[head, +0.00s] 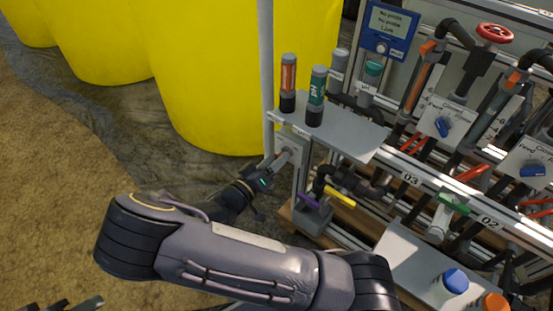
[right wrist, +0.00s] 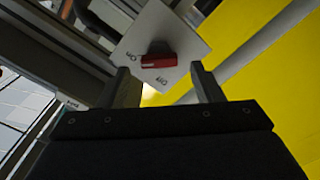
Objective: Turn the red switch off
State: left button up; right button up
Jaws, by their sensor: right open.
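The red switch (right wrist: 158,61) shows in the right wrist view as a short bar handle on a pale square plate (right wrist: 185,38). The handle lies along the line toward the ON label; the OFF label is at the plate's lower edge. My right gripper (right wrist: 160,70) is open, its two fingers on either side of the switch in the picture, with no visible contact. In the head view, my right gripper (head: 281,158) is at the panel at the skid's left end and largely hides the switch. Of my left gripper, only dark tips show at the bottom left edge.
A shelf (head: 350,135) with several upright probes is just above the panel. A thin grey post (head: 267,70) stands beside it. Yellow tanks (head: 200,80) stand behind. Pipes and blue valves (head: 442,127) fill the right. Bare ground (head: 45,150) is clear at left.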

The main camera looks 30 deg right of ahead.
jog(key=shift+x, duration=1.1)
jog(key=shift+s, duration=0.1)
jog(key=shift+c, duration=0.3)
jog(key=c, duration=0.9)
jog(key=shift+c, duration=0.2)
